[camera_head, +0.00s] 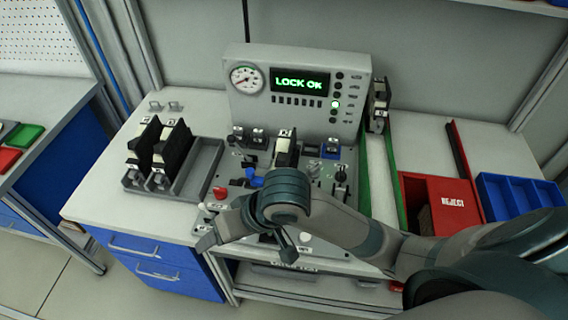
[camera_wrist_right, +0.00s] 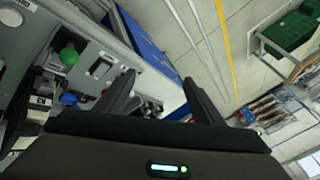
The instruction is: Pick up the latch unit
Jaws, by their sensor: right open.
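Latch units, black with pale labelled parts, show in several places in the head view. One latch unit (camera_head: 285,148) stands in the middle of the console, just beyond my right arm. Two more (camera_head: 160,145) stand upright side by side in a grey tray (camera_head: 205,172) on the left. Another (camera_head: 378,105) stands right of the display panel. My right gripper (camera_wrist_right: 160,88) is open and empty in the right wrist view, its fingers reaching over the console's front edge. In the head view my wrist partly hides the console. My left gripper is in neither view.
The panel (camera_head: 298,95) reads "LOCK OK" with a green lamp lit. A red REJECT bin (camera_head: 440,203) and blue divided bin (camera_head: 518,194) stand at the right. Green rails (camera_head: 391,165) run beside the console. A red button (camera_head: 220,192) sits at the console's left front.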

